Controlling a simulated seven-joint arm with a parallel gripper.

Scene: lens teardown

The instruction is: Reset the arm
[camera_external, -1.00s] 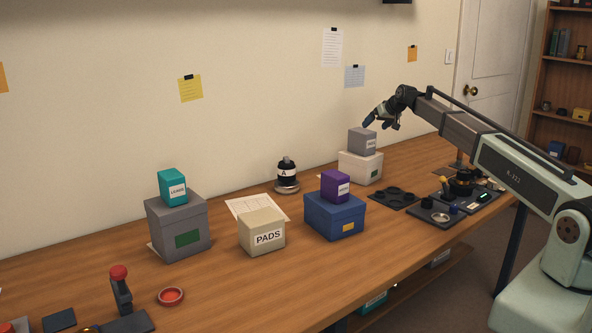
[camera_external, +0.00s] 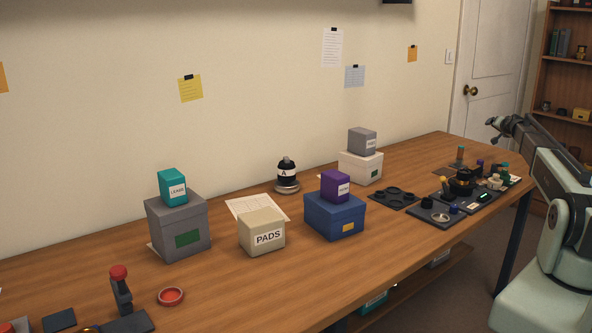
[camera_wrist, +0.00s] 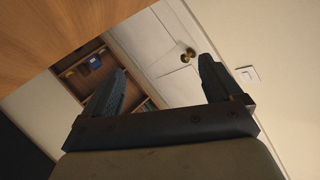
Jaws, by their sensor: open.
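My gripper (camera_external: 492,130) is at the far right of the external view, above the right end of the bench (camera_external: 240,284). It is small there and partly hidden by my arm. In the wrist view my gripper (camera_wrist: 162,80) shows two dark fingers spread apart with nothing between them. Beyond the fingers are a door with a brass knob, a wall switch and a shelf. The bench's wooden surface fills the upper left of that view.
Along the bench stand a grey box (camera_external: 178,236) with a teal box on it, a cream PADS box (camera_external: 262,226), a blue box (camera_external: 335,218) with a purple box, and a white box (camera_external: 358,170) with a grey box. Dark trays with small parts (camera_external: 450,208) lie at the right end.

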